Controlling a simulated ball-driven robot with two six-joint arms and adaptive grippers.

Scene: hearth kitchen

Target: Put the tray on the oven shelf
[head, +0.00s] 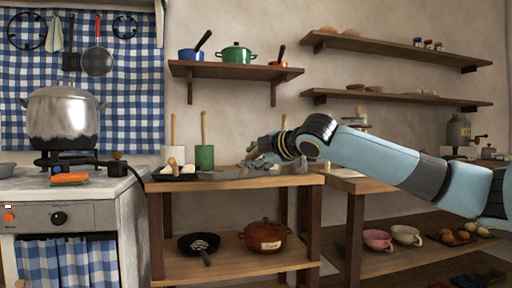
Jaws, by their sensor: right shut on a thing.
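A flat grey thing that looks like the tray (222,175) is at the top of the wooden worktable in the middle. It is small and seen nearly edge-on, so I cannot tell if it rests on the top or is just above it. My right gripper (254,161) reaches in from the right and is shut at the tray's right part; its fingertips are hard to make out. The stove (75,218) stands at the left, with a knobbed panel and a blue checked curtain below. No oven shelf shows. My left gripper is not in view.
A steel pot (62,115) stands on the stove, with an orange cloth (70,179) in front. A dark dish (160,177) with pale items, a green holder (204,157) and a white holder sit left of the tray. A skillet (199,243) and red pot (265,236) are below.

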